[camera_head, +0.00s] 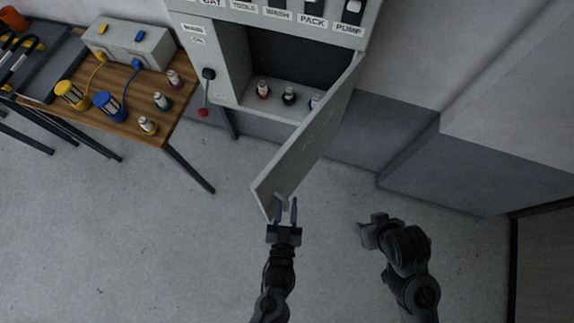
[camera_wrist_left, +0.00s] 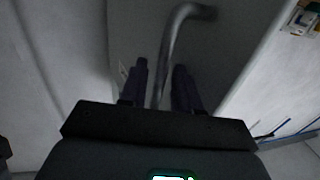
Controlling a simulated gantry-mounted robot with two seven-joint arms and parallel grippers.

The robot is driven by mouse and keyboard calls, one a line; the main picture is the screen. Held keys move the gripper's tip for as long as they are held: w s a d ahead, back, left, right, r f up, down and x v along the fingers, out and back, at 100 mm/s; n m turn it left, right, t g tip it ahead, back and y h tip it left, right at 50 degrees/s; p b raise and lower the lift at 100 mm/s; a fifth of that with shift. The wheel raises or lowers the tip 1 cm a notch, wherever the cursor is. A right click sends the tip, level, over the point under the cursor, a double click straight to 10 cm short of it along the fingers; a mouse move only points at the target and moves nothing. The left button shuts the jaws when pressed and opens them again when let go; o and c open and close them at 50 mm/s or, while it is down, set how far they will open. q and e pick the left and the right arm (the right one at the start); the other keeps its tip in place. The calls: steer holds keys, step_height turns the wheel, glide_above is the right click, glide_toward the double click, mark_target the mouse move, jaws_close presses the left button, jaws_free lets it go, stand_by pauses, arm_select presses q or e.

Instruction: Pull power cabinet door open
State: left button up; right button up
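The power cabinet (camera_head: 225,65) stands at the top middle of the head view. Its grey door (camera_head: 310,135) hangs well open, swung out toward me, and the inside shows. My left gripper (camera_head: 286,208) is at the door's free edge, with its two fingers apart. In the left wrist view the curved metal door handle (camera_wrist_left: 172,50) runs between the two dark fingers (camera_wrist_left: 160,85), with gaps showing beside it; I cannot tell whether either finger touches it. My right gripper (camera_head: 372,228) is to the right, away from the door, and its fingers are not clear.
A wooden table (camera_head: 130,85) at left holds yellow and blue coils and a grey box. The floor below the door is clear.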

arm_select(q)
steer(key=s+a, duration=0.1)
steer(key=s, duration=0.9)
steer(key=shift+s+b, duration=0.3)
steer(key=shift+b, duration=0.1)
steer(key=shift+c, duration=0.2)
